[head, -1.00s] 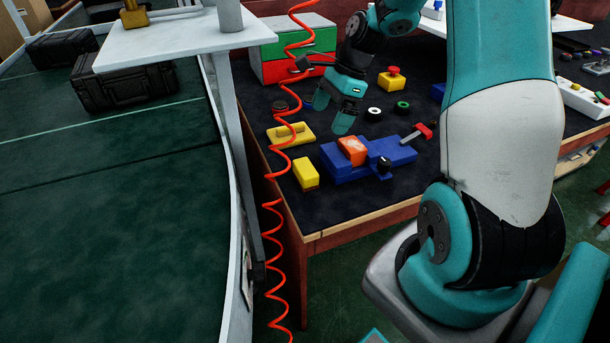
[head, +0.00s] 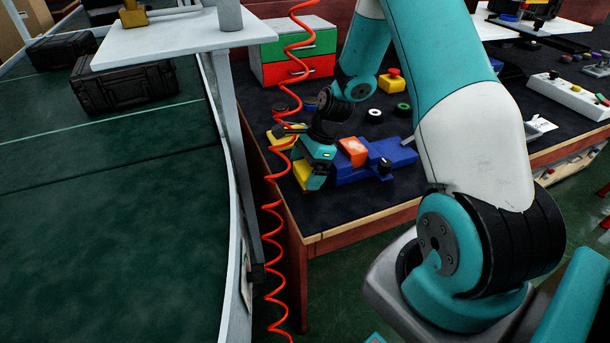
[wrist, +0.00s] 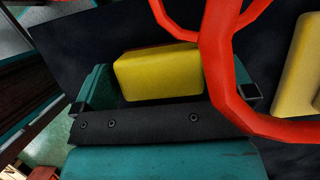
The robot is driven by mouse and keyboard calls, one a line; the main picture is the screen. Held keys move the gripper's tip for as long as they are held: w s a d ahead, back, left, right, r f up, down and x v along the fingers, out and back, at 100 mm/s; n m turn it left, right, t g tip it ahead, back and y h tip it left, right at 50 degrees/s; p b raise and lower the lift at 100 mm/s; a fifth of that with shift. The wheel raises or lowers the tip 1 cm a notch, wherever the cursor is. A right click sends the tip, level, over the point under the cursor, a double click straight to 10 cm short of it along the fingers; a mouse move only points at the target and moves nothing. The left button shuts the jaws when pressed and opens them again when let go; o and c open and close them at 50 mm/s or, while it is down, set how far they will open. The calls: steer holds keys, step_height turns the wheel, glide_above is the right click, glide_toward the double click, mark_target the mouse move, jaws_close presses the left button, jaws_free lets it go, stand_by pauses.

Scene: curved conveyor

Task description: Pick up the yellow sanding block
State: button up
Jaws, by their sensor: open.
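The yellow sanding block (head: 303,171), a plain rounded block, lies on the dark table top near its front left corner. In the head view my gripper (head: 312,176) is over it and hides part of it. In the wrist view the yellow block (wrist: 158,73) shows between the two teal fingers of my open gripper (wrist: 170,88). A gap shows at the left finger; the right side is partly covered by the red coil. I cannot tell how far down the fingers reach around the block.
A red coiled cable (head: 273,210) hangs close to my gripper and crosses the wrist view (wrist: 218,65). A blue fixture with an orange piece (head: 352,151) stands just right. Another yellow piece (head: 274,138) lies behind. The conveyor (head: 110,230) is at left.

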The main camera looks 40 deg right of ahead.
mark_target(305, 168)
steer(key=shift+a+f, duration=0.1)
steer(key=shift+f, duration=0.1)
steer(key=c, duration=0.8)
steer(key=shift+o, duration=0.2)
steer(key=shift+r+p, duration=0.3)
steer(key=shift+r, duration=4.75)
